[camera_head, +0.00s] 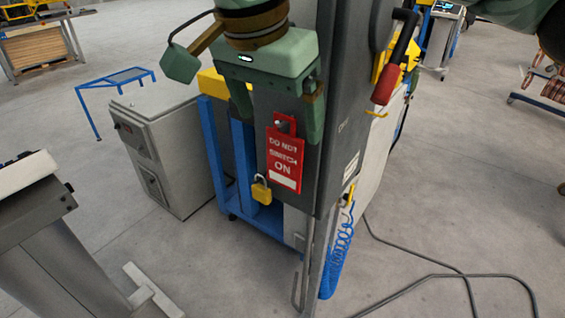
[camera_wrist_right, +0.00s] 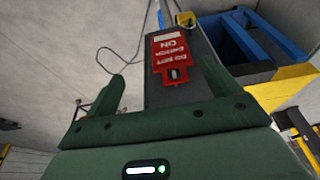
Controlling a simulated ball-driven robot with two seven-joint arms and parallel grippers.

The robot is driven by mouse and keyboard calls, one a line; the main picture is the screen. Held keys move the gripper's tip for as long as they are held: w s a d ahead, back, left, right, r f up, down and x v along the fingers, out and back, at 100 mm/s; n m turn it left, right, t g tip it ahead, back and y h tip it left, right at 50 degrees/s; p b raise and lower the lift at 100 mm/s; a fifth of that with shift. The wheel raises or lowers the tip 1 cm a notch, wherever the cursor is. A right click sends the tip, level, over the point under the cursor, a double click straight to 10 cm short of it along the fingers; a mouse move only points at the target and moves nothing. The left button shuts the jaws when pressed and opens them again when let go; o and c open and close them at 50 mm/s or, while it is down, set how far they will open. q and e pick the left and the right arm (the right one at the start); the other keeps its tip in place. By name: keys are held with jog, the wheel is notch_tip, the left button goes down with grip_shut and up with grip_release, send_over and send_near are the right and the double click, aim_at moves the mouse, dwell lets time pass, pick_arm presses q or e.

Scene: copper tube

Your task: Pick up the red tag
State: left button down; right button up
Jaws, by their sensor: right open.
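The red tag (camera_head: 285,160) with white "DO NOT SWITCH ON" lettering hangs on the dark grey cabinet side (camera_head: 330,100) in the head view. It also shows in the right wrist view (camera_wrist_right: 169,46), upside down, beyond the fingers. My right gripper (camera_head: 280,115) comes from above in the head view, green, with its two fingers apart and pointing down. The tag's top lies near the level of the fingertips, between them in the picture. In the right wrist view the space between the fingers (camera_wrist_right: 162,95) is empty of any held thing. My left gripper is not in view.
A yellow padlock (camera_head: 261,191) hangs just left of the tag's lower end. A blue frame (camera_head: 243,165) and a grey box cabinet (camera_head: 158,150) stand to the left. A red-handled torch (camera_head: 390,85) and blue coiled hose (camera_head: 340,250) are at the right. Cables cross the floor.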

aim_at(282, 140)
jog(key=w+f, duration=0.2)
jog(key=w, duration=0.1)
jog(key=shift+w+d+f, duration=0.25)
jog(key=shift+d, duration=0.1)
jog(key=x, duration=0.2)
jog(key=shift+w+a+f, duration=0.15)
jog(key=shift+w+f, duration=0.1)
jog(key=shift+s+f, duration=0.2)
jog(key=shift+f, duration=0.25)
jog(key=shift+s+f, duration=0.2)
jog(key=shift+f, duration=0.25)
jog(key=shift+w+f, duration=0.35)
jog(key=shift+w, duration=0.05)
jog(key=shift+s, duration=0.15)
jog(key=c, duration=0.9)
jog(key=shift+r, duration=0.1)
jog(key=shift+c, duration=0.8)
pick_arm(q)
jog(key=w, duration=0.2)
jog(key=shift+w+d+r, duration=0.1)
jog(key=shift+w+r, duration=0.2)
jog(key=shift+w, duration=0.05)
